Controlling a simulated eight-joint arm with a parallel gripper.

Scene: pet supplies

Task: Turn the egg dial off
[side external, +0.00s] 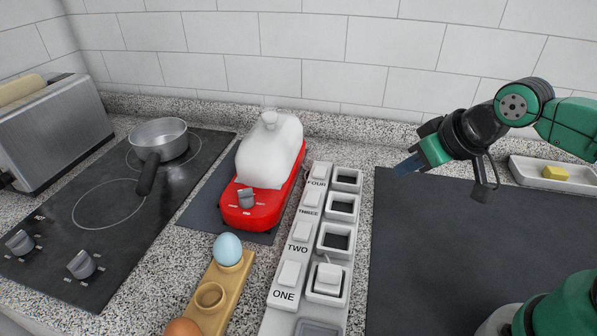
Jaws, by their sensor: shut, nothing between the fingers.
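The egg dial is most likely the grey knob (246,197) on the front of a red egg cooker (266,216) with a cloudy white lid (271,150). White marks sit around the knob; its exact setting is too small to read. My gripper (404,167) is shut and empty, held in the air to the right of the cooker, well apart from the knob and pointing left and down.
A switch strip (298,245) labelled ONE to FOUR lies between the cooker and a dark mat (440,230). A wooden egg holder (213,294) with a blue egg (228,249) stands in front. A hob (95,215) with a pan (158,142) and a toaster (55,130) are left.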

